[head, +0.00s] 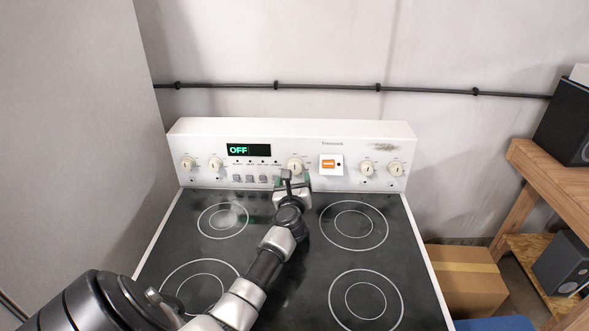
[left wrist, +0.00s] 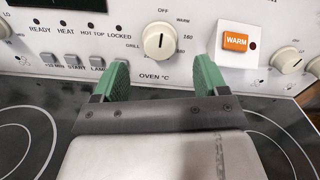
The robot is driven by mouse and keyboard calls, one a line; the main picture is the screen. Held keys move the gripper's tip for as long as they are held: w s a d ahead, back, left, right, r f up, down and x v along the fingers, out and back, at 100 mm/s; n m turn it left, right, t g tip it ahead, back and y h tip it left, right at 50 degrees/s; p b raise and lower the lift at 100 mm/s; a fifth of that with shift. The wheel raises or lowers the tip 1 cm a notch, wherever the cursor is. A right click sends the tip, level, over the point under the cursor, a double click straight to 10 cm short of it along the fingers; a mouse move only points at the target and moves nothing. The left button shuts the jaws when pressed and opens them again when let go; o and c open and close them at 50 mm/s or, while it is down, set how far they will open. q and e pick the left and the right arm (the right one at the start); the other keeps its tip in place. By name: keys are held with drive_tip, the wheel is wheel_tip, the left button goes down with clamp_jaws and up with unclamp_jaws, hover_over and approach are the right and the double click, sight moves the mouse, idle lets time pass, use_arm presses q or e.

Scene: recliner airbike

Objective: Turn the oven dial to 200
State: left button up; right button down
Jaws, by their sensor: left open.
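The oven dial (head: 295,165) is a round cream knob in the middle of the stove's white back panel. In the left wrist view the dial (left wrist: 160,41) stands above the "OVEN °C" label, its dark line near vertical, towards "OFF". Marks such as "WARM" and "160" ring its right side. The display (head: 249,150) reads "OFF" in green. My left gripper (head: 292,183) is just in front of and below the dial. Its green-padded fingers (left wrist: 158,76) are open, one either side below the dial, with nothing between them. My right gripper is not in view.
Smaller knobs (head: 187,163) and an orange "WARM" switch (head: 328,164) share the panel. The black glass cooktop (head: 310,280) under my arm is bare. A grey wall or cabinet stands left; a cardboard box (head: 466,280) and wooden bench (head: 550,180) are right.

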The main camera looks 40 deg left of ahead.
sight(294, 169)
use_arm(q)
drive_tip(key=x, duration=0.5)
drive_tip(key=shift+f+b, duration=0.2)
drive_tip(key=shift+b, duration=0.15)
drive_tip(key=shift+w+a, duration=0.45)
drive_tip(key=shift+w, duration=0.05)
drive_tip(key=shift+w+a+r, duration=0.1)
drive_tip(key=c, duration=0.9)
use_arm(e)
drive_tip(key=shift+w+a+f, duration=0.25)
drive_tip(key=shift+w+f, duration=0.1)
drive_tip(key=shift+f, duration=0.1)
